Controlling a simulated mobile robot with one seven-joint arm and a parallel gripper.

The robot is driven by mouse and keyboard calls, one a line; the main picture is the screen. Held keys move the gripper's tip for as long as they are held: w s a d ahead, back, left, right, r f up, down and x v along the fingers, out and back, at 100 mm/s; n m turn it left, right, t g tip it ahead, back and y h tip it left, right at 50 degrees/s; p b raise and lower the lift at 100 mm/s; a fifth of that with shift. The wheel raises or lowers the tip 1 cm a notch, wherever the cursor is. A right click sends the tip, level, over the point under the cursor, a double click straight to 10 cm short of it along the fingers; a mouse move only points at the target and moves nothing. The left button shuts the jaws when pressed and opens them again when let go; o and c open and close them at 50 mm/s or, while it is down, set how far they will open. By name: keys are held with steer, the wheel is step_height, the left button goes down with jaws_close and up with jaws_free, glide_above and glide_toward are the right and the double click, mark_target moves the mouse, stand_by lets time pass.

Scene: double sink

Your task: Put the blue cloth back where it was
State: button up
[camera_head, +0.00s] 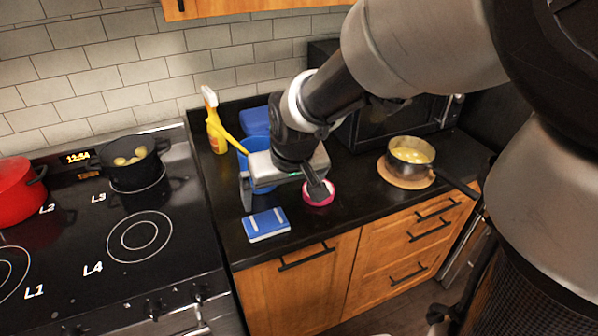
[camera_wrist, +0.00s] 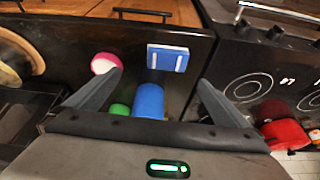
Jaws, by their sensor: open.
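A flat blue rectangle with white at its edge, which looks like the folded blue cloth (camera_head: 265,224), lies on the black counter near its front edge, right of the stove. In the wrist view the cloth (camera_wrist: 167,57) shows two short white stripes and lies beyond my fingertips, a little above the middle of the picture. My gripper (camera_head: 284,192) is open and empty above the counter, behind the cloth and apart from it. Its two spread fingers also show in the wrist view (camera_wrist: 160,80).
A pink round item (camera_head: 318,193) sits close to my right finger. A blue container (camera_head: 243,160) and yellow spray bottle (camera_head: 215,130) stand behind my gripper. A pan (camera_head: 411,152) rests on a round wooden board at right. The stove (camera_head: 180,240) holds pots at left.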

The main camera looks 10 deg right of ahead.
steer(key=s+d+r+m, duration=0.1)
steer(key=s+d+r, duration=0.4)
steer(key=s, duration=0.3)
steer(key=s+d+r+m+t+h, duration=0.1)
steer(key=s+d+r, duration=0.4)
steer(key=s, duration=0.3)
steer(key=shift+d+r+m, duration=0.3)
steer(key=shift+r+m, duration=0.1)
steer(key=shift+d, duration=0.1)
